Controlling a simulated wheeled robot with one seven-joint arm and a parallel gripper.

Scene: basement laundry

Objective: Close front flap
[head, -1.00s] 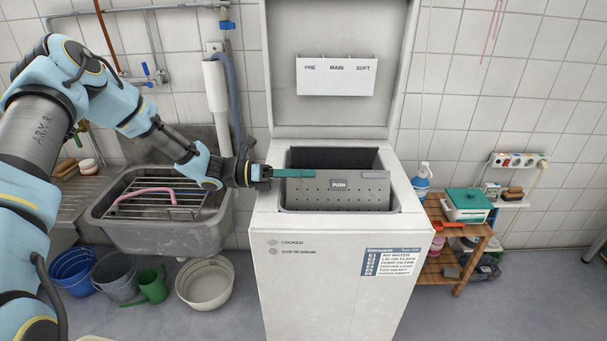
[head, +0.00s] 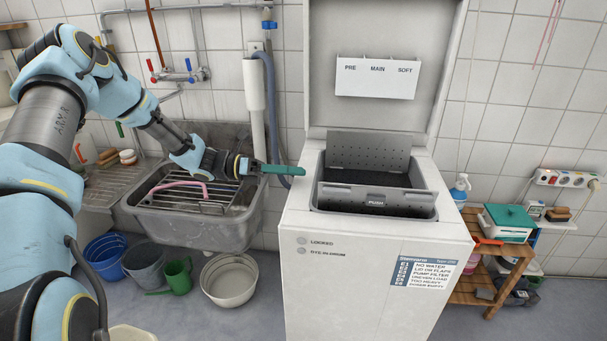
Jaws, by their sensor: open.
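The top-loading washer (head: 372,262) stands with its lid raised. Inside its top opening, a perforated grey flap (head: 368,150) stands upright at the back. The front flap (head: 402,205), a grey panel marked PUSH, sits low at the front of the opening. A dark gap (head: 362,177) shows between the two flaps. My gripper (head: 287,170), with teal fingers, is open and empty. It is left of the opening, near the washer's left top edge, and apart from both flaps.
A steel sink (head: 205,226) with a rack and pink hose is left of the washer, under my arm. Buckets (head: 230,281) stand on the floor below. A wooden shelf (head: 492,287) with a teal-lidded box (head: 508,222) is at the right. Space above the opening is clear.

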